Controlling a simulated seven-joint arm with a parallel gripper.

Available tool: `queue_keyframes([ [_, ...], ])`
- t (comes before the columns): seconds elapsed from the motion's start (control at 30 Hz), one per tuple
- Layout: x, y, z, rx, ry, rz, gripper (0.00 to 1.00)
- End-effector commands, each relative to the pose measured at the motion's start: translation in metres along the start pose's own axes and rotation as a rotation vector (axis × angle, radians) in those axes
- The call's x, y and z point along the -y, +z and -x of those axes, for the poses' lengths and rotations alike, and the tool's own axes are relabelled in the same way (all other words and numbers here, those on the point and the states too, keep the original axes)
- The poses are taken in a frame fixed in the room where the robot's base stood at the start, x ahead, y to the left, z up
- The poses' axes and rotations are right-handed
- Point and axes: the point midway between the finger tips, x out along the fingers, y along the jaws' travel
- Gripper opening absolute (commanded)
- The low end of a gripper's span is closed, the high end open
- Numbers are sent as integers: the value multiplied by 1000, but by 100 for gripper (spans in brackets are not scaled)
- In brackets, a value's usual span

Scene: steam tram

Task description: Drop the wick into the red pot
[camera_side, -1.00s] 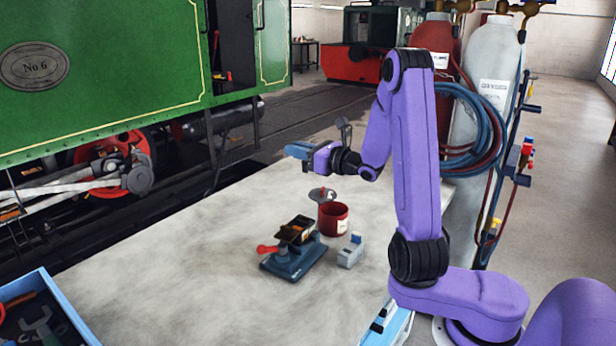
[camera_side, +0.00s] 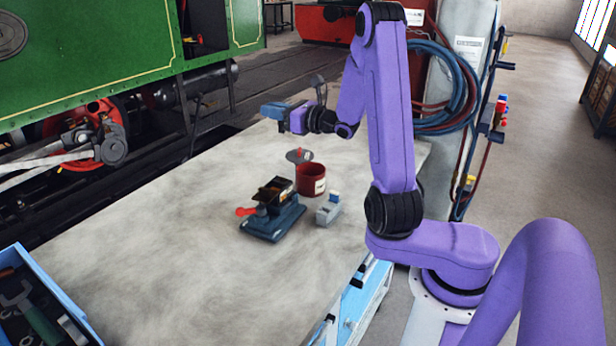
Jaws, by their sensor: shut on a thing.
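The red pot (camera_side: 312,181) stands upright on the pale worktop, a little right of the picture's middle. A tilted grey disc (camera_side: 299,156), like a lid, shows at its upper left rim. My gripper (camera_side: 275,110) is above and slightly left of the pot in the picture, clear of it, pointing left. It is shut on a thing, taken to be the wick. The wick itself is too small or hidden to make out, and so are the fingertips in detail. I cannot tell whether the gripper is directly over the pot.
A dark blue device (camera_side: 272,220) with a black tray on top and a red knob stands in front of the pot. A small grey block (camera_side: 328,211) with a blue top is at its right. A blue toolbox (camera_side: 45,297) is at lower left.

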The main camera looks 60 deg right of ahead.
Motion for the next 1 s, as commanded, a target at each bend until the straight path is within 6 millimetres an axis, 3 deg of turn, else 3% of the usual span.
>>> queue_keyframes([
  [0.3, 83, -47, 2, -7, -7, 0, 0],
  [0.5, 127, -76, 12, -4, -4, -1, 0],
  [0.7, 144, -91, 18, 0, -2, -1, 0],
  [1.0, 146, -115, 19, 0, -1, -4, 0],
])
